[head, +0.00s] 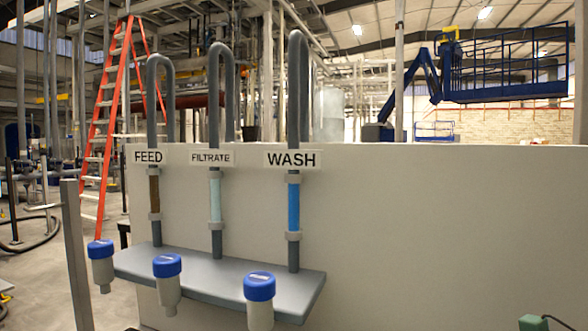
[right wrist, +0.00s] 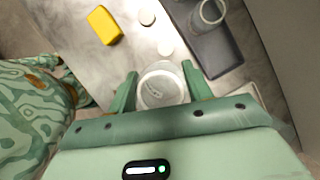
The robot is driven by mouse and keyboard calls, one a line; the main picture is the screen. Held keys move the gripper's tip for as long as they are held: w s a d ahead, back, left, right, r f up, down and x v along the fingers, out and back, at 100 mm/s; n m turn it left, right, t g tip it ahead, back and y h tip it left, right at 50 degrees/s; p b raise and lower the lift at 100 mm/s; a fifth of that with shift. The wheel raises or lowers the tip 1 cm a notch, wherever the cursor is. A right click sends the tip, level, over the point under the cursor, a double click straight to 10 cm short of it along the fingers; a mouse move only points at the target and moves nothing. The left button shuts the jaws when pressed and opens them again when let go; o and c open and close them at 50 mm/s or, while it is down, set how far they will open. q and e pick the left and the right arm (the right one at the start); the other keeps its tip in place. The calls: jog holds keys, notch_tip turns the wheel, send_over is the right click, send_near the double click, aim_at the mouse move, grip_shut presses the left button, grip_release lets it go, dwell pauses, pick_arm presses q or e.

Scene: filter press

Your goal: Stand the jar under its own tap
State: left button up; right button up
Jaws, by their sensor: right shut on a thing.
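My right gripper (right wrist: 160,82) is shut on a clear round jar (right wrist: 163,88), seen from above between its two green fingers. Pale marks show inside it; I cannot tell its contents or any label. In the head view three grey bent pipes stand at a pale wall, signed FEED (head: 148,157), FILTRATE (head: 212,158) and WASH (head: 291,159). Their sight sections are brown (head: 154,192), pale blue (head: 215,200) and blue (head: 293,208). Blue-capped white fittings (head: 167,279) show along the front of the grey ledge (head: 215,272). The left gripper is not in view.
In the right wrist view a dark grey tray (right wrist: 216,62) holds another clear round vessel (right wrist: 207,14). An orange ladder (head: 112,105) stands behind the wall's left end.

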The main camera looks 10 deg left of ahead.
jog(key=n+g, duration=0.1)
jog(key=n, duration=0.1)
jog(key=shift+s+n+y, duration=0.15)
jog(key=shift+n+y, duration=0.25)
jog(key=shift+s+d+f+n+g, duration=0.15)
jog(key=shift+f+n+g, duration=0.2)
jog(key=shift+n, duration=0.65)
jog(key=s+a+f+n+g+h+p, duration=0.1)
jog(key=s+a+f+n+g+h, duration=0.1)
jog(key=n, duration=0.8)
jog(key=s+a+f+n+g+h, duration=0.2)
jog(key=s+f+n, duration=0.3)
jog(key=n, duration=0.5)
jog(key=shift+a+f+g+p, duration=0.4)
jog(key=shift+a+f+g, duration=0.05)
jog(key=shift+a+g, duration=0.2)
jog(key=shift+d, duration=0.1)
